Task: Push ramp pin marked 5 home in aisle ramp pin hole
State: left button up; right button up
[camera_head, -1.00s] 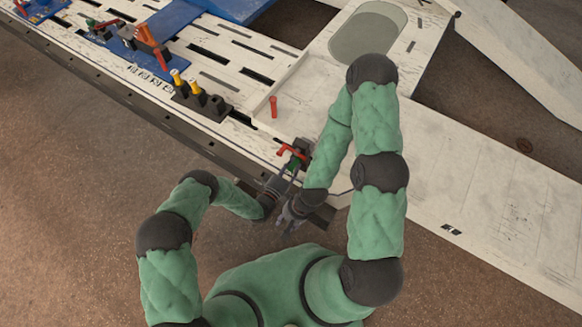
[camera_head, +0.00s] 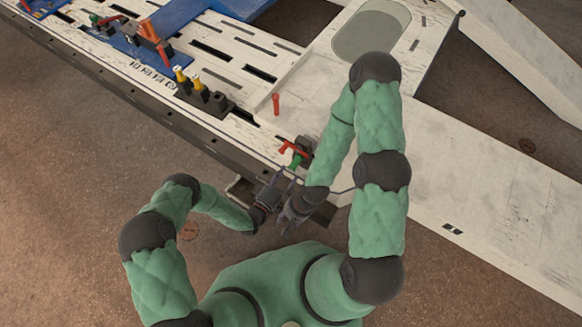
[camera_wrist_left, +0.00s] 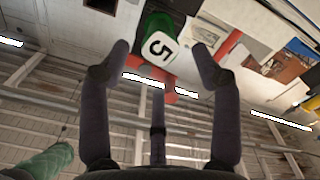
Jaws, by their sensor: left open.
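The ramp pin marked 5 shows in the left wrist view as a green body with a white face bearing a black 5 (camera_wrist_left: 158,46). In the head view its small green end (camera_head: 296,161) sits by a red handle and a dark block (camera_head: 305,145) at the bench edge. My left gripper (camera_head: 279,180) is just below it, fingers pointing at it. In the left wrist view the left gripper (camera_wrist_left: 162,62) is open, its fingertips on either side of the numbered face with gaps. My right gripper (camera_head: 288,222) hangs close beside the left one; its fingers are unclear. The pin's hole is hidden.
A red pin (camera_head: 276,104) stands on the white panel. A blue tray (camera_head: 125,35) with tools lies beyond. My two forearms are very close together.

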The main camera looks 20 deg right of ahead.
pick_arm(q)
jog(key=shift+v, duration=2.6)
